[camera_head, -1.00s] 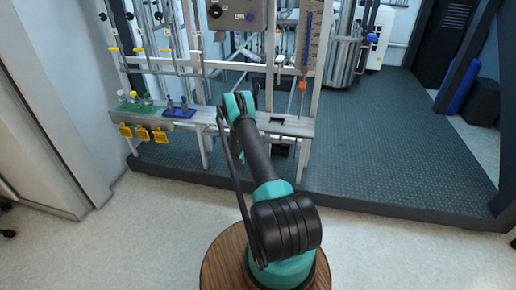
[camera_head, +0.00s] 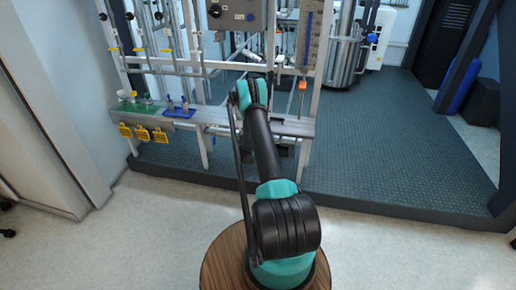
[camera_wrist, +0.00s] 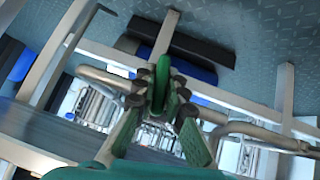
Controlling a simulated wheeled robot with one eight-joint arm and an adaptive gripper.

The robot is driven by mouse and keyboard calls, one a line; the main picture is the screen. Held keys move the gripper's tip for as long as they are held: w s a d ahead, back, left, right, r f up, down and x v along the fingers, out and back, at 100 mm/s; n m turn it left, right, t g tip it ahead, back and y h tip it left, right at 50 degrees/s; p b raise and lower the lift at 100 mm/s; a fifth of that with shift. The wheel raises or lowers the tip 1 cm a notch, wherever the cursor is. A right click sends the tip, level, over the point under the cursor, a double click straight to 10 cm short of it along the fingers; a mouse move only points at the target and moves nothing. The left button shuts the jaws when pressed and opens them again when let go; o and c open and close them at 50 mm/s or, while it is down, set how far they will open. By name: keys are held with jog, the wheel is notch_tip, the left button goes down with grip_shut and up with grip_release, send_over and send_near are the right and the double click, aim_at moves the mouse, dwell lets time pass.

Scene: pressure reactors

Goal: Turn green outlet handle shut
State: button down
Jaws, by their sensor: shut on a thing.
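The green outlet handle (camera_wrist: 161,76) is a narrow upright green piece near the middle of the wrist view, by a bent metal pipe. My gripper (camera_wrist: 158,104) has its green, dark-jointed fingers closed around it, one on each side. The handle's lower part is hidden between the fingers. In the head view, my arm reaches to the metal rack, and its own end hides the gripper and the handle.
The metal rack has a shelf (camera_head: 292,126) carrying a green tray (camera_head: 140,109) and a blue tray (camera_head: 178,112) at its left. Yellow tags (camera_head: 142,134) hang below. A control box (camera_head: 238,14) sits above. Pipes run close to my gripper.

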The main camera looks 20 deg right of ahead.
jog(key=shift+m+t+y, duration=0.4)
jog(key=shift+y, duration=0.3)
jog(key=c, duration=1.6)
grip_release()
jog(key=shift+v, duration=3.75)
